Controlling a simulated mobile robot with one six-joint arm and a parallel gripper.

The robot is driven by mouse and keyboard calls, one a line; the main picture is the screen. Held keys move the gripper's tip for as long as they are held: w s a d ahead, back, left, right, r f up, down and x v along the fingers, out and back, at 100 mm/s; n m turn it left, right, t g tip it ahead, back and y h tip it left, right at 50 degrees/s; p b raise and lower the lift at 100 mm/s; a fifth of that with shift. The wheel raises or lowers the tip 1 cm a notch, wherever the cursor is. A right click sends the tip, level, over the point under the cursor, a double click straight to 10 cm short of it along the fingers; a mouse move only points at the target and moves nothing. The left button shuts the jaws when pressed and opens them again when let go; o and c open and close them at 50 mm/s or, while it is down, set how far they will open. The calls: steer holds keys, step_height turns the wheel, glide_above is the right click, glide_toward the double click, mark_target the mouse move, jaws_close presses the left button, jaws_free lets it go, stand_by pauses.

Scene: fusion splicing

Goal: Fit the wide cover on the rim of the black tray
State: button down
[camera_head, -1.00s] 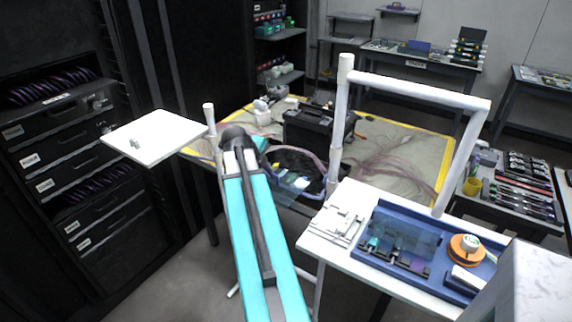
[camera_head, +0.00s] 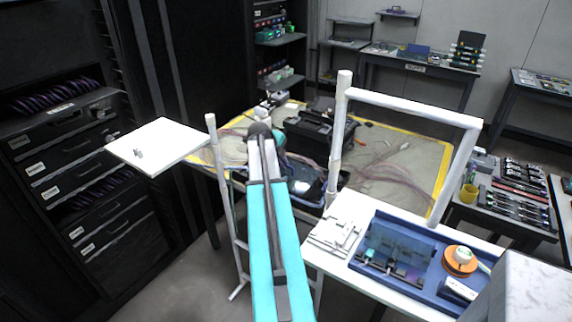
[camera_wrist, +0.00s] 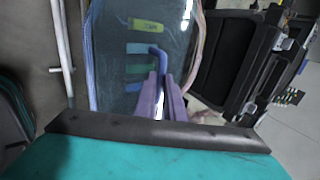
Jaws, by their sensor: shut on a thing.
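In the wrist view my gripper (camera_wrist: 166,92) is shut on the blue bent handle (camera_wrist: 157,53) of a wide, see-through cover (camera_wrist: 118,85) with a blue edge. Coloured strips show on or through the cover. In the head view the clear cover (camera_head: 303,187) shows just right of my forearm, which hides my fingers and part of the cover. The black tray lies behind and below there, mostly hidden by my arm and the cover. I cannot tell whether the cover touches its rim.
A black toolbox (camera_head: 308,130) stands on the yellow-edged mat (camera_head: 400,150) beyond the cover; it fills the right of the wrist view (camera_wrist: 235,65). A white pipe frame (camera_head: 337,135) rises close on the right. A white side table (camera_head: 155,145) stands left. A blue work tray (camera_head: 400,250) lies at right.

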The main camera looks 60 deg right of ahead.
steer(key=shift+w+d+f+p, duration=0.15)
steer(key=shift+d+p, duration=0.2)
steer(key=shift+d, duration=1)
steer(key=shift+f+p, duration=0.9)
steer(key=shift+f, duration=0.8)
steer(key=shift+f, duration=0.1)
steer(key=c, duration=1.8)
jaws_free()
steer(key=shift+c, duration=0.2)
steer(key=shift+a, duration=0.1)
steer(key=b+v, duration=0.3)
steer(key=v, duration=0.9)
